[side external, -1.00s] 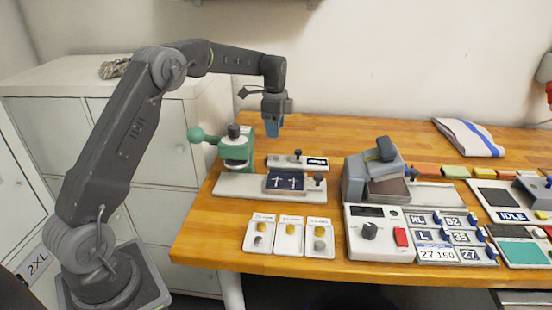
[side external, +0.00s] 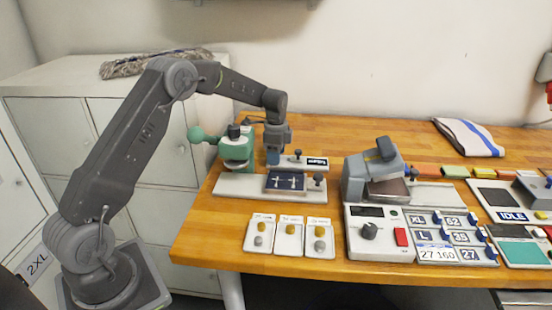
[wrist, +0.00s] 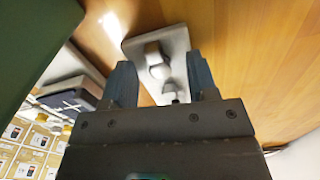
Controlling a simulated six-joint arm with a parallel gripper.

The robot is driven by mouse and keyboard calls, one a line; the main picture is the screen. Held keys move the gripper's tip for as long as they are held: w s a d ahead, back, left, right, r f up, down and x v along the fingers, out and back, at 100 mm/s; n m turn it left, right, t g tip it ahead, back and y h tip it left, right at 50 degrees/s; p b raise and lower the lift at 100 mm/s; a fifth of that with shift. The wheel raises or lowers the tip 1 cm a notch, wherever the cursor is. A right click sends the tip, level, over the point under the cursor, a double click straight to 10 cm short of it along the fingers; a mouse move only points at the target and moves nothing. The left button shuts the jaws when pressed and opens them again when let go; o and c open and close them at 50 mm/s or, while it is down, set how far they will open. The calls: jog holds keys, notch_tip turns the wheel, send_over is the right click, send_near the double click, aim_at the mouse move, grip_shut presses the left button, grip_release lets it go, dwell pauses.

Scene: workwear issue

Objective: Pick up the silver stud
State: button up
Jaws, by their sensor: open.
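My gripper (side external: 273,160) points down, open, at the left end of a small grey fixture (side external: 291,163) behind the navy pad. In the wrist view, my gripper (wrist: 163,82) has its two fingers apart, with a light grey plate (wrist: 135,45) beyond them. A rounded pale silver piece (wrist: 160,70) on that plate shows between the fingers; I cannot tell whether it is the silver stud. Small round silver pieces also lie on the left white card (side external: 258,240) and the right white card (side external: 320,246), below gold ones.
A green press (side external: 236,150) with a ball handle stands just left of my gripper. The navy pad (side external: 285,181) lies in front. A grey hinged press (side external: 372,175) and control box (side external: 381,240) stand to the right. Bare wood lies behind the fixture.

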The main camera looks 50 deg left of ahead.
grip_shut()
dwell(0.3)
